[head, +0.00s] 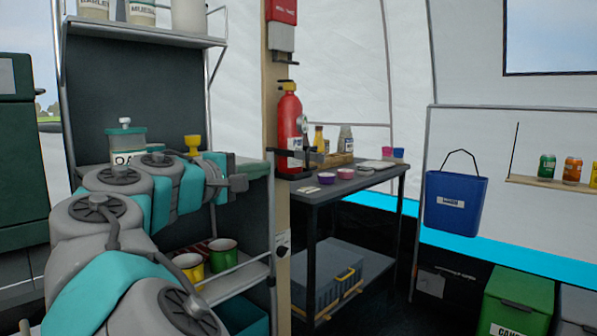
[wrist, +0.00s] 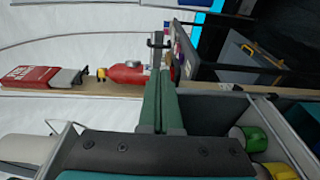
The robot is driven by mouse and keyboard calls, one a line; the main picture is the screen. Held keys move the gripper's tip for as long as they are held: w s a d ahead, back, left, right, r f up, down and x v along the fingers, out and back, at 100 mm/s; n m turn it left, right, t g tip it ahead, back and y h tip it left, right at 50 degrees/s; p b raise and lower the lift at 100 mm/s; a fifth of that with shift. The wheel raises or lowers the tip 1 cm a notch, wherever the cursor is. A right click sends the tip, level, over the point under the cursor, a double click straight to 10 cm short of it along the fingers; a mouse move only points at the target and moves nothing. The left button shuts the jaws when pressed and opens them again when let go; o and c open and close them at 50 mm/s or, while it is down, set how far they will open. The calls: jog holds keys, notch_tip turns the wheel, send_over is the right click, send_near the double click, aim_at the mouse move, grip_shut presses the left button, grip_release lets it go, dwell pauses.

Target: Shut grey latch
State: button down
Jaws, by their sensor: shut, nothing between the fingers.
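A dark grey latch-like bar (head: 291,154) crosses in front of the lower part of the red fire extinguisher (head: 289,115) at the wooden post. In the wrist view what looks like the same bar (wrist: 157,43) shows just beyond my fingertips. I cannot tell for certain whether it is open or closed. My gripper (wrist: 161,75) is shut and empty; its two green fingers lie side by side and point toward the bar and the extinguisher (wrist: 127,74). I cannot tell whether the fingertips touch the bar. In the head view my arm reaches in from the lower left.
The wooden post (head: 276,210) stands between the grey shelf (head: 245,275) with yellow and green mugs and the dark table (head: 345,183) with bottles and cups. A grey case (head: 325,285) with a yellow handle lies below the table. A blue bucket (head: 455,203) hangs at right.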

aim_at(308, 160)
jog(key=x, duration=1.4)
jog(key=shift+d, duration=0.2)
